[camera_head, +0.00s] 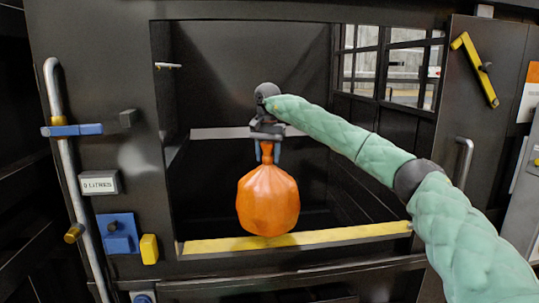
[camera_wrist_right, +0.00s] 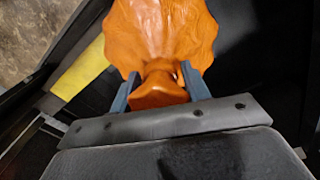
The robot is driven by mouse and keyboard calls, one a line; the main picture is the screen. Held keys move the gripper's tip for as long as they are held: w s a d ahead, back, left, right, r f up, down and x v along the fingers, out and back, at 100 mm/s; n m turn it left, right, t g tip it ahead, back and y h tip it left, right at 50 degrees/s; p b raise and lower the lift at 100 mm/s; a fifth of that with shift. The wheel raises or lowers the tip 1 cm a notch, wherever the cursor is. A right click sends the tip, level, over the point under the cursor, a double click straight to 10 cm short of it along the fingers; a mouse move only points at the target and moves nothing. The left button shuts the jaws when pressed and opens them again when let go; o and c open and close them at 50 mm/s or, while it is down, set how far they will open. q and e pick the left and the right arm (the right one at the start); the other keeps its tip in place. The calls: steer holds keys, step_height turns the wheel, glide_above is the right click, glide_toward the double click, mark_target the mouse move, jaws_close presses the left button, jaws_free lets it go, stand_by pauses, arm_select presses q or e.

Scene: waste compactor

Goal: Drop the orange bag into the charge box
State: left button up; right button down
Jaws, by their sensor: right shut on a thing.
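The orange bag (camera_head: 268,200) hangs upright below my right gripper (camera_head: 267,153) in the head view. The right gripper is shut on the bag's gathered neck. In the right wrist view the bag (camera_wrist_right: 165,35) spreads out beyond the two blue-grey fingers of the gripper (camera_wrist_right: 160,90), with its neck between them. The charge box (camera_head: 245,55) is the dark open-fronted chamber. In the head view the bag overlaps the opening and the yellow front sill (camera_head: 330,237); its exact depth relative to the sill is hard to tell. My left gripper is not in view.
A silver pipe handle (camera_head: 65,160) with a blue clamp runs down the left. A small display (camera_head: 100,182) and a blue latch (camera_head: 118,233) sit beside the opening. A door with a yellow lever (camera_head: 473,68) stands at the right. The chamber looks empty around the bag.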

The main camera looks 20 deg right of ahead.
steer(key=w, duration=0.1)
steer(key=w+p, duration=0.1)
steer(key=w, duration=0.1)
steer(key=shift+w+d+r+p, duration=0.3)
steer(key=shift+d+p, duration=0.1)
steer(key=w+d, duration=0.2)
steer(key=w, duration=0.6)
steer(key=shift+w+f, duration=0.25)
steer(key=shift+w, duration=0.05)
steer(key=shift+d, duration=0.1)
steer(key=c, duration=0.6)
jaws_free()
steer(key=shift+s, duration=0.1)
steer(key=shift+r+b, duration=1.7)
steer(key=shift+r, duration=2.25)
